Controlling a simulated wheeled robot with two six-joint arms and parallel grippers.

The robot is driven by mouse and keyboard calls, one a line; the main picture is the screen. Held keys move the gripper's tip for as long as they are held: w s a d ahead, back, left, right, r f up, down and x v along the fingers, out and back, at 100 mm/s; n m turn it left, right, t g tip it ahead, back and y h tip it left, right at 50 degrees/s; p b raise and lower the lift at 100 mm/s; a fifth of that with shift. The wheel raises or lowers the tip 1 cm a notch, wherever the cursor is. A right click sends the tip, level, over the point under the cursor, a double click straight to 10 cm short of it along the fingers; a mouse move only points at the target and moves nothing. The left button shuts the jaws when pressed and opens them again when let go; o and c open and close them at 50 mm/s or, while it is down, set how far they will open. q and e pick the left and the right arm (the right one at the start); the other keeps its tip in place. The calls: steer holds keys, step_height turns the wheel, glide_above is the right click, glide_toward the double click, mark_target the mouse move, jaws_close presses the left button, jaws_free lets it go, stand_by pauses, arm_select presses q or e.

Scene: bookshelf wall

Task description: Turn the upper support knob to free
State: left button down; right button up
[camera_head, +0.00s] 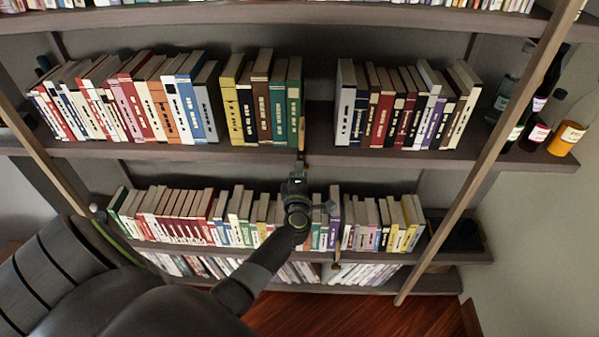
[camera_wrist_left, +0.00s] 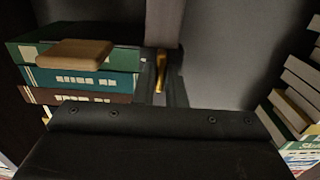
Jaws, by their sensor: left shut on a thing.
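The upper support (camera_head: 301,156) shows at the front edge of the upper book shelf, just right of the green book, as a small tan and brass piece. In the left wrist view its brass knob (camera_wrist_left: 160,72) stands between my dark fingers, beside a flat wooden block (camera_wrist_left: 75,52) in front of the books. My left gripper (camera_head: 298,173) reaches up to this shelf edge from below and is shut on the brass knob. The fingers partly hide the knob, so its exact turn is hard to tell. My right gripper is not in view.
A similar lower support (camera_head: 336,267) hangs at the lower shelf edge. Book rows fill the upper shelf (camera_head: 220,153) on both sides of a gap. Bottles (camera_head: 566,138) stand at the far right. A slanted wooden post (camera_head: 478,170) crosses the shelves on the right.

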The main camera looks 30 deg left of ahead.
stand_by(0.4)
arm_select(q)
steer(key=c, duration=1.5)
jaws_free()
steer(key=v, duration=1.7)
steer(key=shift+s+d+f, duration=0.1)
steer(key=shift+s+d, duration=0.05)
steer(key=shift+d, duration=0.05)
